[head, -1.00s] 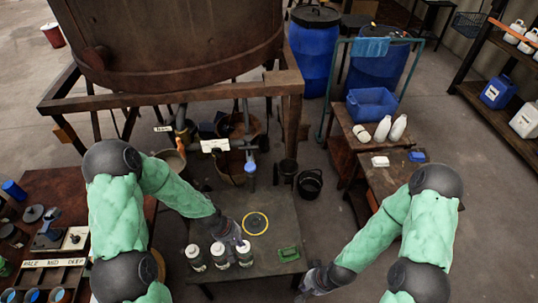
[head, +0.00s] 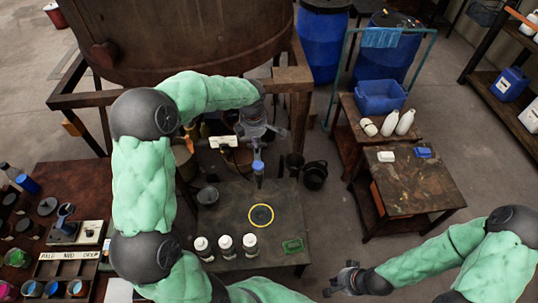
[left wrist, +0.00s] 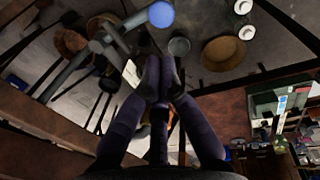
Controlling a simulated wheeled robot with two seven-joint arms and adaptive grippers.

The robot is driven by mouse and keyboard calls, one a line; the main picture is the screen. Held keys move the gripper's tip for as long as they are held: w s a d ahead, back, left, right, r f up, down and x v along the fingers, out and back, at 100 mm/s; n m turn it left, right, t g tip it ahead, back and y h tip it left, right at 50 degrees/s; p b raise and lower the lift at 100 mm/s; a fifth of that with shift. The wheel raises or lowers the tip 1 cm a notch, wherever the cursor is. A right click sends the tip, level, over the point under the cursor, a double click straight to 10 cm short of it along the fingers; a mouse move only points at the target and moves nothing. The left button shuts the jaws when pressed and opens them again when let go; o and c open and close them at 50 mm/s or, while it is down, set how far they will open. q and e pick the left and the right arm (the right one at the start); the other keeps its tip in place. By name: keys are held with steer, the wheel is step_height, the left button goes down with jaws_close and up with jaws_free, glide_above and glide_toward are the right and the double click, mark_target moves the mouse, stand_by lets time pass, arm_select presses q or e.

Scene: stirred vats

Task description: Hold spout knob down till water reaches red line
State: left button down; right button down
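The blue spout knob (head: 258,165) tops a grey pipe below the big rusty vat (head: 190,40); it also shows in the left wrist view (left wrist: 160,14). My left gripper (head: 272,130) is beside the pipework, above and behind the knob in the head view. Its fingers are together with nothing between them in the left wrist view (left wrist: 158,75), apart from the knob. My right gripper (head: 340,281) is low at the right, away from the spout; its finger opening is unclear. I can make out neither a red line nor a water level.
A side table (head: 410,185) stands to the right.

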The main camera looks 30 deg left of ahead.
mark_target(258, 163)
arm_select(q)
steer(key=shift+w+r, duration=0.1)
steer(key=shift+r, duration=0.15)
steer(key=f, duration=0.4)
steer(key=w+f, duration=0.1)
steer(key=f, duration=0.9)
steer(key=shift+w+a, duration=0.25)
steer(key=shift+a, duration=0.1)
